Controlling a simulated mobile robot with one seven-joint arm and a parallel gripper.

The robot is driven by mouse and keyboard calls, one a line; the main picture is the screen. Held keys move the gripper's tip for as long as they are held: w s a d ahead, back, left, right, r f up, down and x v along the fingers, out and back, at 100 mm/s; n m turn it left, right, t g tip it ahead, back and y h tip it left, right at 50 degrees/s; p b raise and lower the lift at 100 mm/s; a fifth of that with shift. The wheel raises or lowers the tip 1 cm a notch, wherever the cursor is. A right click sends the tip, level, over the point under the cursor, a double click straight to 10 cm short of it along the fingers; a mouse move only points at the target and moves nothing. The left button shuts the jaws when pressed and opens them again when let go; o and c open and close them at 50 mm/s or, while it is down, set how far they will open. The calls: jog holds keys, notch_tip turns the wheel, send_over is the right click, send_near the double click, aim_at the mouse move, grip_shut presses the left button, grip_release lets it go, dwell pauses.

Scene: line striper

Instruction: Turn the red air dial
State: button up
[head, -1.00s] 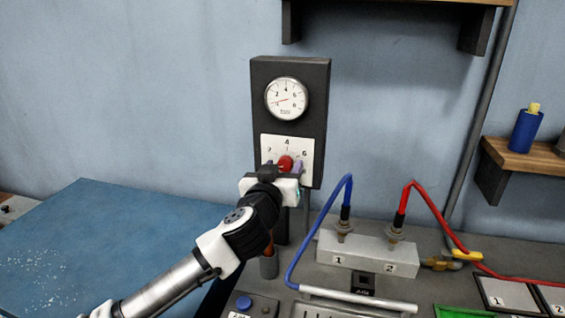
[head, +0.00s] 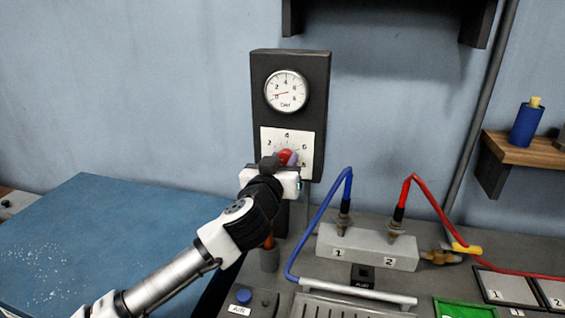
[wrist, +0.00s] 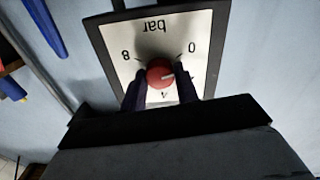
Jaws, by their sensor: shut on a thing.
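The red air dial (head: 284,156) is on a white scale plate (head: 304,139) low on a dark wall panel, below a round gauge (head: 286,92). In the wrist view the dial (wrist: 159,73) appears between my two dark fingers, with a pale mark toward the right of its face. The plate there reads upside down, with "bar", 8 and 0. My gripper (head: 281,161) is shut on the dial, with a finger at each side; it also shows in the wrist view (wrist: 159,84). The gauge's red needle points to the left, at the low end. My gripper hides the plate's lower part.
A grey block (head: 367,247) with fittings 1 and 2 carries a blue hose (head: 312,222) and a red hose (head: 433,212), right of my arm. A wooden shelf (head: 535,150) holds a blue bottle. A blue table surface (head: 110,235) lies at the left.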

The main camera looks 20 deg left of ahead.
jog(key=m+b, duration=0.2)
jog(key=m, duration=0.2)
jog(key=shift+f+b, duration=0.15)
jog(key=shift+b, duration=0.2)
jog(key=m+b, duration=0.2)
jog(key=m, duration=0.2)
jog(key=m+b, duration=0.1)
jog(key=m, duration=0.2)
jog(key=shift+m+b, duration=0.3)
jog(key=shift+b, duration=0.05)
jog(key=m+b, duration=0.2)
jog(key=m, duration=0.2)
jog(key=shift+y, duration=0.3)
jog(key=m+b, duration=0.1)
jog(key=m, duration=0.2)
jog(key=shift+m, duration=0.4)
jog(key=m+b, duration=0.1)
jog(key=m, duration=0.3)
jog(key=shift+d+m, duration=0.1)
jog(key=shift+m, duration=0.2)
jog(key=m, duration=0.4)
jog(key=shift+y, duration=0.3)
jog(key=shift+m, duration=2)
